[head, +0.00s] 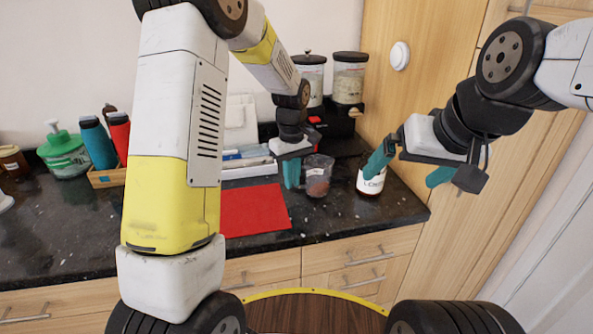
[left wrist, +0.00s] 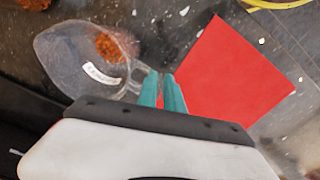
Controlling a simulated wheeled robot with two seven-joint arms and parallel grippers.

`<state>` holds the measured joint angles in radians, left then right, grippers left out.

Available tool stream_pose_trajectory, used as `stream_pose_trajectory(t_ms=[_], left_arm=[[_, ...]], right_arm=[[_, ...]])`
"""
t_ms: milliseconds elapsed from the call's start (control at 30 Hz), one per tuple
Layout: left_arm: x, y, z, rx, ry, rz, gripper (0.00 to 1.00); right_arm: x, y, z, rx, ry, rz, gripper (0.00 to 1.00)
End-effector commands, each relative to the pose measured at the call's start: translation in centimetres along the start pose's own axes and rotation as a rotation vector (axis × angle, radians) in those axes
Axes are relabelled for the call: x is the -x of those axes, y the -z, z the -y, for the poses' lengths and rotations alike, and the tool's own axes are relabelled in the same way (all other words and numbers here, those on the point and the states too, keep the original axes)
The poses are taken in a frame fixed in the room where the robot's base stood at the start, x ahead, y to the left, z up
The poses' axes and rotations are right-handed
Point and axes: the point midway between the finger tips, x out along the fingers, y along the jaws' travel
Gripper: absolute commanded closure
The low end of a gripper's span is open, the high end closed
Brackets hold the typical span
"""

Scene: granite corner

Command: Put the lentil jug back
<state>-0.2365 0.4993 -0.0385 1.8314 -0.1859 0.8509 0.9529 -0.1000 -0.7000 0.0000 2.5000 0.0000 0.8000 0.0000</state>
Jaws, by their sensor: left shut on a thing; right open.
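The lentil jug (head: 318,177) is clear, with a small heap of orange-red lentils inside. It is at the counter's right part, right of the red mat (head: 255,211); I cannot tell whether it touches the counter. My left gripper (head: 291,173) is at its left side, shut on its handle. In the left wrist view the jug (left wrist: 70,62) lies left of the closed teal fingers (left wrist: 162,92), and the red mat (left wrist: 232,75) is to their right.
Two lidded dispensers (head: 348,80) stand at the back right by the wooden cabinet (head: 415,90). A white tray (head: 250,168) is behind the mat. A wooden box (head: 107,178) with bottles and a green pump bottle (head: 63,155) are at the left. The left front counter is clear.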

Motion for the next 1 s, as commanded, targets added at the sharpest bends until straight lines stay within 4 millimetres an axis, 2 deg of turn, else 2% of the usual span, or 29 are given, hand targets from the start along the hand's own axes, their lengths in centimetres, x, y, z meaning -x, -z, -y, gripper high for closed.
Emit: stream_pose_trajectory(t_ms=[67, 400, 433, 500, 533, 867, 1000], left_arm=[[-0.7, 0.0, 0.0, 0.000, 0.000, 0.001, 1.00], [-1.0, 0.0, 0.0, 0.000, 0.000, 0.000, 1.00], [-0.9, 0.0, 0.0, 0.000, -0.001, 0.000, 0.83], [-0.9, 0.0, 0.0, 0.000, -0.001, 0.000, 0.69], [-0.9, 0.0, 0.0, 0.000, -0.001, 0.000, 0.67], [-0.7, 0.0, 0.0, 0.000, -0.002, -0.001, 0.67], [1.0, 0.1, -0.1, 0.001, -0.004, -0.004, 0.67]], right_arm=[[0.0, 0.0, 0.0, 0.000, 0.000, 0.000, 0.03], [0.0, 0.0, 0.0, 0.000, 0.000, 0.000, 0.03], [0.0, 0.0, 0.0, 0.000, 0.000, 0.000, 0.03], [0.0, 0.0, 0.0, 0.000, 0.000, 0.000, 0.03], [0.0, 0.0, 0.0, 0.000, 0.000, 0.000, 0.03], [0.0, 0.0, 0.0, 0.000, 0.000, 0.000, 0.03], [0.0, 0.0, 0.0, 0.000, 0.000, 0.000, 0.03]])
